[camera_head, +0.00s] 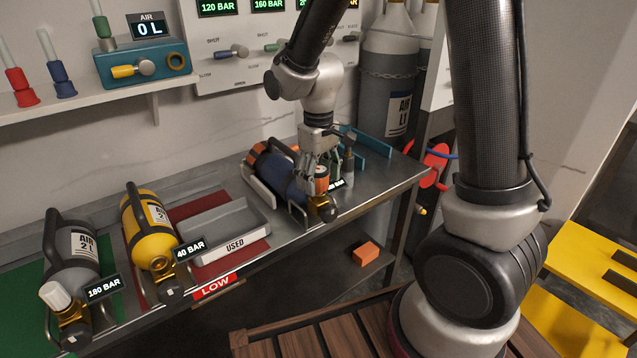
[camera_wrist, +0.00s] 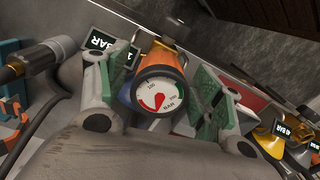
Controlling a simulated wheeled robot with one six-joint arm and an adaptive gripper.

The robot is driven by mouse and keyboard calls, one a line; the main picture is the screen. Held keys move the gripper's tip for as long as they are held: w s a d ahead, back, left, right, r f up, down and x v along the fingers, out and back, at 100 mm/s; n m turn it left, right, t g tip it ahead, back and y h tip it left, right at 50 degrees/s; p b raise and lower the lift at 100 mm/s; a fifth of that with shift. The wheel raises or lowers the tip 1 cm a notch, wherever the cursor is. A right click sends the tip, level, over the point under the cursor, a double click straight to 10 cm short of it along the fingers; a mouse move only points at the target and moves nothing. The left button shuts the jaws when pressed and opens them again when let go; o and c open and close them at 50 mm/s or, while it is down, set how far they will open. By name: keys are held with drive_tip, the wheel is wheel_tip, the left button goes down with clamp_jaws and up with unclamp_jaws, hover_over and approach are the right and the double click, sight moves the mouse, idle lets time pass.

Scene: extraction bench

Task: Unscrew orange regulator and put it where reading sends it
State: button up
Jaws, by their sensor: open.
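The orange regulator (camera_wrist: 163,68) has a round white gauge (camera_wrist: 158,95) facing the wrist camera. The gauge's red needle lies toward the lower part of the dial; I cannot read an exact value. In the head view the regulator (camera_head: 321,182) is at the valve end of a blue cylinder (camera_head: 277,171) lying in a cradle. My gripper (camera_head: 316,168) is open, its green-padded fingers on either side of the regulator, with a gap visible in the wrist view. A small display (camera_wrist: 112,47) beside it is partly hidden. A grey tray (camera_head: 222,221) marked USED is left of the cylinder and looks empty.
A grey cylinder (camera_head: 71,262) showing 180 BAR is on a green mat (camera_head: 22,293). A blue rack (camera_head: 371,145) is behind my gripper. An orange block (camera_head: 366,253) lies below the bench.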

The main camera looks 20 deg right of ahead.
drive_tip(key=m, duration=0.4)
drive_tip(key=shift+m, duration=0.3)
drive_tip(key=m, duration=0.4)
drive_tip(key=shift+m, duration=0.3)
drive_tip(key=m, duration=0.8)
